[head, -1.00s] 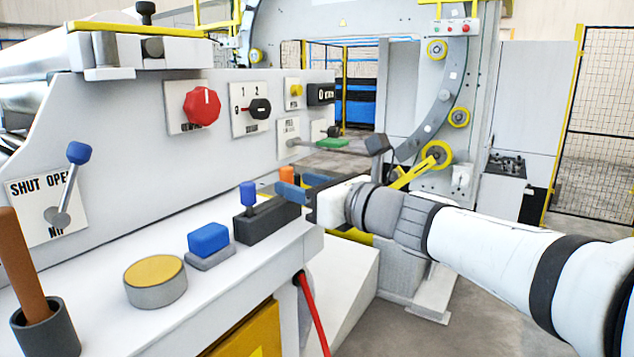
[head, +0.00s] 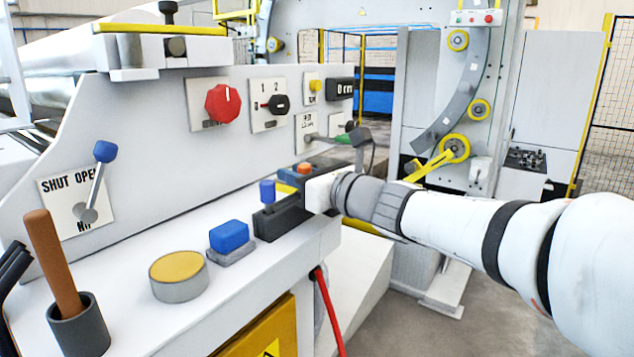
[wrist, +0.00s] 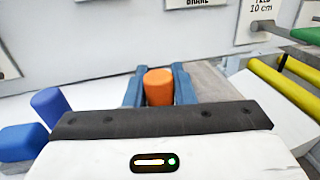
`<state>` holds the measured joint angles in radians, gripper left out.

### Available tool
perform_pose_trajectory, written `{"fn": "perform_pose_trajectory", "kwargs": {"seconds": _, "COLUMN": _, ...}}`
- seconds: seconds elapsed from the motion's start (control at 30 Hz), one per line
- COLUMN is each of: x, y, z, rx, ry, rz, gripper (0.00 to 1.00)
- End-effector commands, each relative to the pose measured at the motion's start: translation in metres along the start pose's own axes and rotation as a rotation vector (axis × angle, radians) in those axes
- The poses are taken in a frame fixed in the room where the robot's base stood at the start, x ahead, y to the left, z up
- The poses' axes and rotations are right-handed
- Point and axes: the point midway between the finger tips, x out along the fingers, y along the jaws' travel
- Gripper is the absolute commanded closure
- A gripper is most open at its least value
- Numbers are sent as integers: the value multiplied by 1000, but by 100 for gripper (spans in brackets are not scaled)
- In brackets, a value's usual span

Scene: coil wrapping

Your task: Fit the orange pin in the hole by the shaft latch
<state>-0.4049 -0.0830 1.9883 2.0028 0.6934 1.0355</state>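The orange pin (head: 304,168) stands upright at the far end of the bench. In the wrist view the orange pin (wrist: 158,88) is between the two blue fingers of my gripper (wrist: 158,90), one on each side. The fingers look open around it, with very little room; firm contact does not show. In the head view my gripper (head: 292,178) reaches in from the right, its fingers partly hidden by its pale body and the black block. The pin's lower end is hidden. I cannot make out the hole or identify the shaft latch for sure.
A blue peg (head: 267,190) in a black block (head: 281,217) is close to my gripper. A blue button (head: 229,236), yellow button (head: 178,270) and brown handle (head: 52,265) in a dark cup line the bench. A green-handled lever (head: 340,138) projects from the panel behind.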

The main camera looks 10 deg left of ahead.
Motion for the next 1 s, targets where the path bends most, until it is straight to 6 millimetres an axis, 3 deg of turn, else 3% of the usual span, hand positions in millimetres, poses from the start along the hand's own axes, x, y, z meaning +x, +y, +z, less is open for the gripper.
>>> {"fn": "perform_pose_trajectory", "kwargs": {"seconds": 0.27, "x": 0, "y": 0, "z": 0, "rx": 0, "ry": 0, "rz": -1, "gripper": 100}}
{"fn": "perform_pose_trajectory", "kwargs": {"seconds": 0.57, "x": 0, "y": -1, "z": 6, "rx": -1, "ry": -1, "rz": -1, "gripper": 100}}
{"fn": "perform_pose_trajectory", "kwargs": {"seconds": 1.0, "x": -1, "y": -1, "z": 86, "rx": -3, "ry": -2, "rz": -2, "gripper": 100}}
